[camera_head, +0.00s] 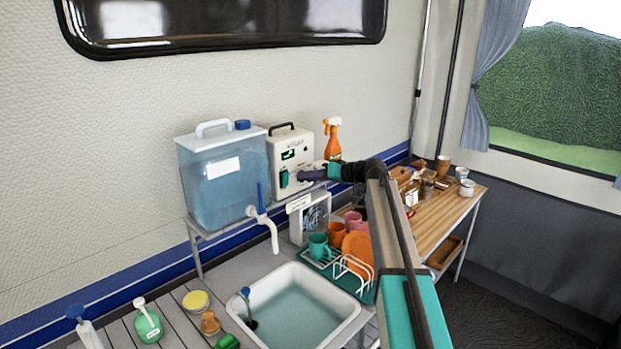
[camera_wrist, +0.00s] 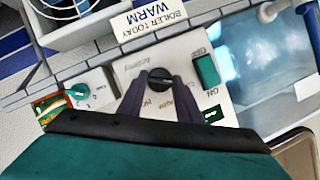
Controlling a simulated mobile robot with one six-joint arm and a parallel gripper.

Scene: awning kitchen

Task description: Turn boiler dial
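The white boiler (camera_head: 290,144) stands on the shelf against the wall, with a handle on top. In the wrist view its front panel (camera_wrist: 125,68) fills the middle, and a round black dial (camera_wrist: 160,79) with a slot-like mark shows there. My gripper (camera_head: 312,174) is at the boiler's front. In the wrist view my gripper's two dark fingers (camera_wrist: 160,85) stand apart on either side of the dial. I cannot tell whether they touch it. A card (camera_wrist: 150,17) reads "BOILER TODAY WARM".
A green switch (camera_wrist: 206,69) and small display (camera_wrist: 213,114) sit beside the dial. A teal knob with numbers (camera_wrist: 77,90) is on the other side. A blue water tank (camera_head: 222,180), orange spray bottle (camera_head: 332,140), dish rack (camera_head: 352,283) and sink (camera_head: 300,305) are close by.

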